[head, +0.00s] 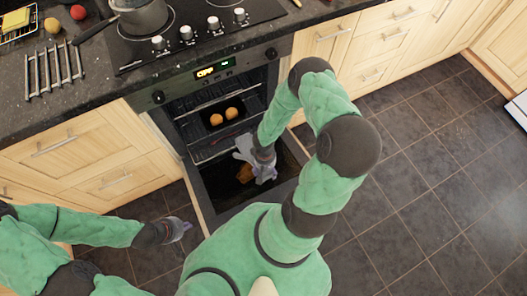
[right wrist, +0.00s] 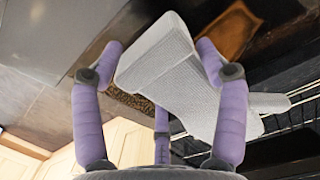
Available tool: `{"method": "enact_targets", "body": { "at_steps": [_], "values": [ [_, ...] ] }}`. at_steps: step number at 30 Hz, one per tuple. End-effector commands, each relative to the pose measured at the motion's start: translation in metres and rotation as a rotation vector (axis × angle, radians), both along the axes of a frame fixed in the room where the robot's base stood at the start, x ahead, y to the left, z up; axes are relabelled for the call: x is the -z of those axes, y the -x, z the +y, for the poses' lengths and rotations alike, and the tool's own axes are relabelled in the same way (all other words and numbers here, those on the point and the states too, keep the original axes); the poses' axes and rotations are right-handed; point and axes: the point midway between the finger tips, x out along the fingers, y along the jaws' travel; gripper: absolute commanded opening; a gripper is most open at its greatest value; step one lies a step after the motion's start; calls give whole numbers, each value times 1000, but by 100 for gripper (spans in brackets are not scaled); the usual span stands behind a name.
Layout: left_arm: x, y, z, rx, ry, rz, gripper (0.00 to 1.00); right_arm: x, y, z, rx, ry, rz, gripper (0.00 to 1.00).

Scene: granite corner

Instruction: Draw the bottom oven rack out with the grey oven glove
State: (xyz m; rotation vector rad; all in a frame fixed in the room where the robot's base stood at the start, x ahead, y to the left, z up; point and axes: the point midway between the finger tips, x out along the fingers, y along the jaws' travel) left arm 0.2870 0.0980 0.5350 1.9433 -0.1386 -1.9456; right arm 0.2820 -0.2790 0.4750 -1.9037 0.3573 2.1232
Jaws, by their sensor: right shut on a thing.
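The oven (head: 200,75) is open, with its door (head: 215,198) folded down. A wire rack, which looks like the bottom oven rack (head: 208,153), shows low in the opening; rack wires also show in the right wrist view (right wrist: 292,108). My right gripper (head: 264,176) is over the open door, shut on the grey oven glove (head: 243,150). In the right wrist view the glove (right wrist: 178,75) sits between the purple fingers, its thumb overlapping the rack wires; I cannot tell if they touch. My left gripper (head: 180,229) is left of the door, apart from everything, its opening unclear.
A dark tray with two round brown items (head: 223,116) is higher in the oven. An orange-brown patch (head: 244,173) shows at the door. The hob with a pot (head: 142,14) and a metal rack (head: 53,70) are on the counter. Tiled floor (head: 430,160) is clear at right.

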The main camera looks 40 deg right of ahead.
Motion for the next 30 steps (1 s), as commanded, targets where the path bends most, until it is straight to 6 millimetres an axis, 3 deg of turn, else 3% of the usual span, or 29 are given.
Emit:
{"method": "enact_targets", "body": {
  "at_steps": [16,30],
  "values": [
    [0,0,0,0,0,0,0,0,11,2,0,1,0,34],
    [0,0,0,0,0,0,0,0,45,10,1,1,1,34]
  ]
}}
